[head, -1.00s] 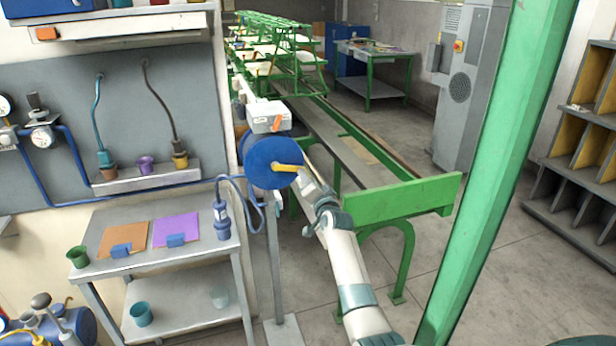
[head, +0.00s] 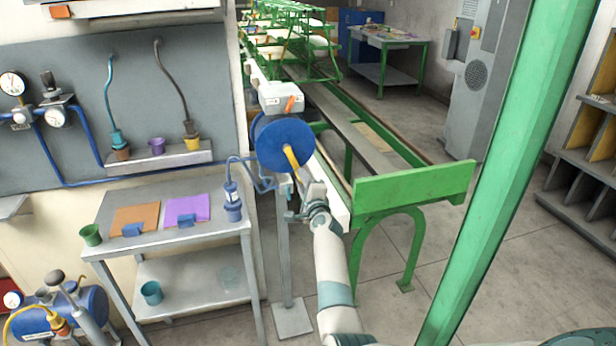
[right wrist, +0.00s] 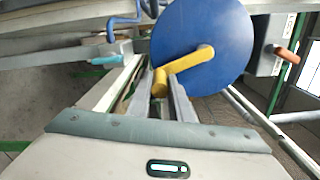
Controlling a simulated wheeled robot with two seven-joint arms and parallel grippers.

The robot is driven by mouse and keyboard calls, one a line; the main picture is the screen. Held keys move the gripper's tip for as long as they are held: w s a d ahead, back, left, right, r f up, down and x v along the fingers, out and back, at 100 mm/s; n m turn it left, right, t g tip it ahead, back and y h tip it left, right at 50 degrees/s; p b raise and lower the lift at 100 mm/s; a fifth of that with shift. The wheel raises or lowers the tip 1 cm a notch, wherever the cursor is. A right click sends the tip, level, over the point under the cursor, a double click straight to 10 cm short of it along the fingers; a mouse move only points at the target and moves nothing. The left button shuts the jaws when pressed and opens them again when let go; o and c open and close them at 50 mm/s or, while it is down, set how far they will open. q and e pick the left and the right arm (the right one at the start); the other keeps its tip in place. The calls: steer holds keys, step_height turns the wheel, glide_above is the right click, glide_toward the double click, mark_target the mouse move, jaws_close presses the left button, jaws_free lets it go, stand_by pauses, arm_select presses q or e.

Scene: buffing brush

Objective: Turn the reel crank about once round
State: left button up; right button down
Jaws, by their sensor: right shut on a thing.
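The blue reel (head: 275,148) is a round disc on a grey stand, in the middle of the head view. Its yellow crank (head: 291,160) points down and slightly right from the hub. In the right wrist view the reel (right wrist: 205,35) fills the upper middle. The crank (right wrist: 190,60) there runs from the hub down and left to its knob (right wrist: 160,82). My right gripper (head: 302,192) is at the crank's outer end. In the right wrist view the gripper's fingers (right wrist: 161,92) are on both sides of the knob, shut on it. My left gripper is not in view.
A grey box with an orange lever (head: 285,99) sits above the reel. A green-framed bench (head: 415,183) stands to the right. A steel table (head: 180,240) with cups and coloured sheets is at left. A green post (head: 500,180) rises at right. Floor between is clear.

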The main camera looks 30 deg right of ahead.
steer(key=shift+w+a+f+m, duration=0.15)
steer(key=shift+a+m, duration=0.5)
steer(key=shift+m, duration=0.2)
steer(key=shift+w+a+f+m, duration=0.15)
steer(key=shift+a+m, duration=0.45)
steer(key=shift+m, duration=0.25)
steer(key=c, duration=1.6)
jaws_free()
steer(key=shift+s+a+p, duration=0.1)
steer(key=shift+s+p, duration=0.05)
steer(key=shift+p, duration=0.2)
steer(key=p+v, duration=0.7)
steer(key=v, duration=1)
